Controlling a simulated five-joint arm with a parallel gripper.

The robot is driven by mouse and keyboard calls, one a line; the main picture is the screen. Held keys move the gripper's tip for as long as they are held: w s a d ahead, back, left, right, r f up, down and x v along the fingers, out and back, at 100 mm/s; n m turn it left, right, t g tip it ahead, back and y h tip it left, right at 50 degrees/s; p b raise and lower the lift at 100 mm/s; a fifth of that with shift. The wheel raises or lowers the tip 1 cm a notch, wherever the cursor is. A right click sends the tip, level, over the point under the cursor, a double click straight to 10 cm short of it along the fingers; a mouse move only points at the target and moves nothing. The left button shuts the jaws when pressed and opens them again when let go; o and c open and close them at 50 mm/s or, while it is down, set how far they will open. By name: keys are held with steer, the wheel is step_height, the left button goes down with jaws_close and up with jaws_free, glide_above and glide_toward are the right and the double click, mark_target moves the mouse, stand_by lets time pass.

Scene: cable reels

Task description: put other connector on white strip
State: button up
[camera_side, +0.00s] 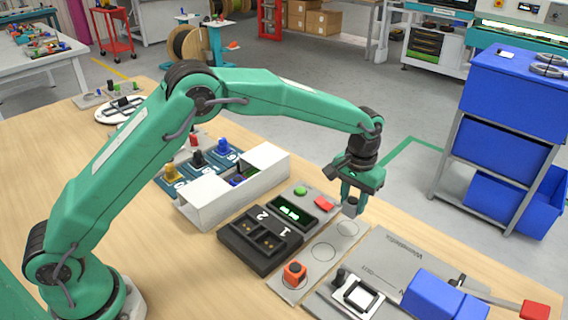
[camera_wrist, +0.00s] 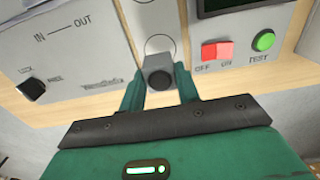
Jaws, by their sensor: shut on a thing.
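My gripper (camera_side: 351,200) is shut on a grey connector (camera_side: 350,208), over the far end of the white strip (camera_side: 310,265). In the wrist view, the connector's dark end (camera_wrist: 158,80) sits between the fingertips of my gripper (camera_wrist: 158,85). One of the strip's printed circles (camera_wrist: 160,44) shows just beyond it, on the strip. I cannot tell whether the connector touches the strip. An orange connector (camera_side: 294,271) stands on the strip's near circle. The middle circle (camera_side: 323,252) is bare.
A black block marked 1 and 2 (camera_side: 259,247) and a test panel with a red switch (camera_side: 324,203) and green button (camera_side: 300,190) border the strip. A grey plate (camera_side: 390,262) lies on its other side. A white box (camera_side: 215,200) stands behind the block.

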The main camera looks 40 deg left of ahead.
mark_target(351, 214)
steer(key=shift+f, duration=0.1)
steer(key=shift+f, duration=2.2)
steer(key=shift+f, duration=0.3)
steer(key=o, duration=1.1)
steer(key=shift+c, duration=0.2)
step_height(351, 214, up, 8)
steer(key=shift+f, duration=0.1)
steer(key=shift+r, duration=0.2)
